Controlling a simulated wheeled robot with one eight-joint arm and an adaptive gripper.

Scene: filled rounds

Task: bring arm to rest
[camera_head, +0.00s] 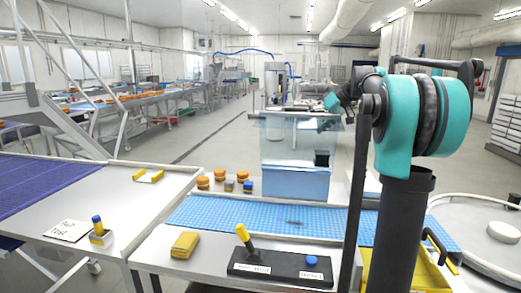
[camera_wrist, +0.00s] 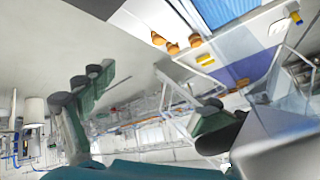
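My arm rises at the right of the head view, a teal and black joint on a dark column. Its far end, with my gripper (camera_head: 333,103), is small there, in front of the clear panel's upper part. In the wrist view my gripper (camera_wrist: 150,98) shows two dark green fingers spread wide apart, with nothing between them. My gripper is up in the air, apart from the tabletop things.
A blue belt (camera_head: 240,215) crosses behind a black box with a yellow lever (camera_head: 245,238) and blue button (camera_head: 311,262). A yellow block (camera_head: 185,245) lies left of it. Orange rounds (camera_head: 203,183) stand beside a blue bin (camera_head: 296,184) with a clear panel (camera_head: 290,140).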

